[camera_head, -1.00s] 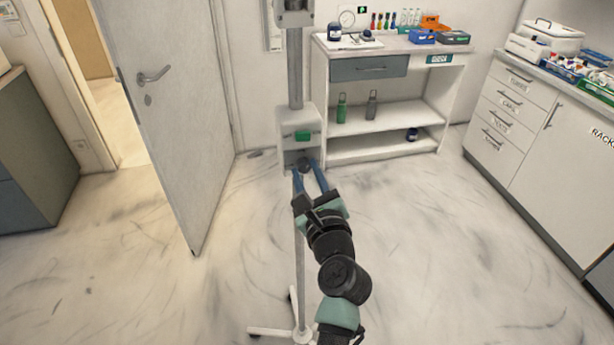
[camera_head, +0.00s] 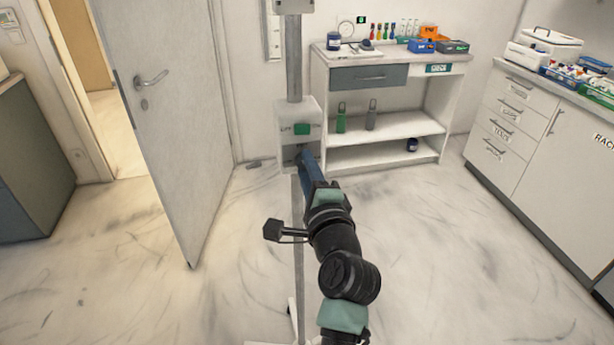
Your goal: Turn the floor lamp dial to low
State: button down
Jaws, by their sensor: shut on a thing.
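The floor lamp (camera_head: 295,75) stands in the middle, a grey pole with a pale control box (camera_head: 284,118) partway up. The box has a green button (camera_head: 302,129) with small lettering beside it, too small to read surely. My gripper (camera_head: 302,158) reaches up from below to the lower part of the box. Its blue fingers are seen edge-on, one mostly behind the other, shut on the dark dial there. The dial is mostly hidden by the fingers, so its setting cannot be read.
An open grey door (camera_head: 165,130) stands to the left. Behind the lamp is a white shelf unit (camera_head: 400,126) with bottles and small boxes. White drawer cabinets (camera_head: 510,115) line the right. The floor between is clear; the lamp's white base (camera_head: 285,340) is partly cut off below.

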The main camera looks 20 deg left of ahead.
jog(key=shift+n+b, duration=4.65)
jog(key=shift+n, duration=2.65)
jog(key=c, duration=0.6)
grip_release()
jog(key=shift+s, duration=0.15)
jog(key=v, duration=1.2)
jog(key=shift+s+d+b, duration=0.25)
jog(key=shift+b, duration=0.15)
